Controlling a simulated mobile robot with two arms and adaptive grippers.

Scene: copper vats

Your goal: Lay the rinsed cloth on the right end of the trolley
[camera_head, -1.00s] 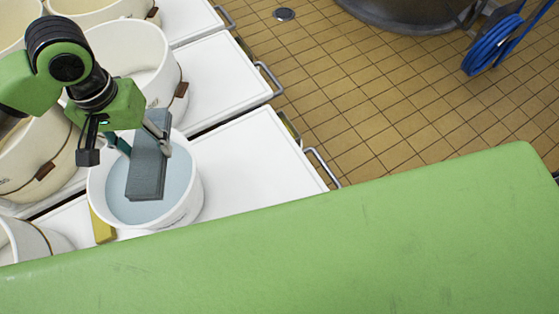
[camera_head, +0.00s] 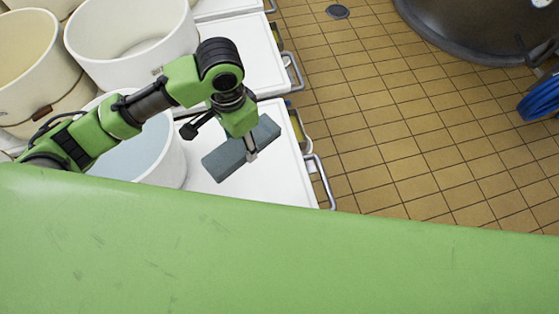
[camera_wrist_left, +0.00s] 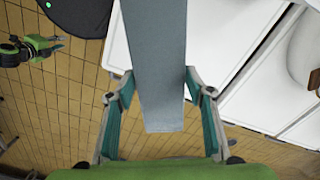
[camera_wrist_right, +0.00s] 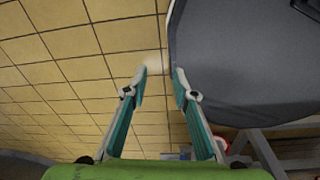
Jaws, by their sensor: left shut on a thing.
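The cloth (camera_head: 222,162) is a folded grey-blue slab, held in my left gripper (camera_head: 250,154). It hangs over the white top of the trolley (camera_head: 285,165), right of the tub of water (camera_head: 172,165); I cannot tell whether it touches the top. In the left wrist view the cloth (camera_wrist_left: 156,60) runs between the fingers of the left gripper (camera_wrist_left: 158,85). My right gripper (camera_wrist_right: 160,76) shows only in its own wrist view, fingers apart and nothing between them.
A metal handle (camera_head: 320,180) juts from the trolley's right end. Large cream tubs (camera_head: 130,70) stand behind and to the left. Tiled floor (camera_head: 400,140) lies open to the right. In the right wrist view a dark grey vessel (camera_wrist_right: 240,70) is close to the right gripper.

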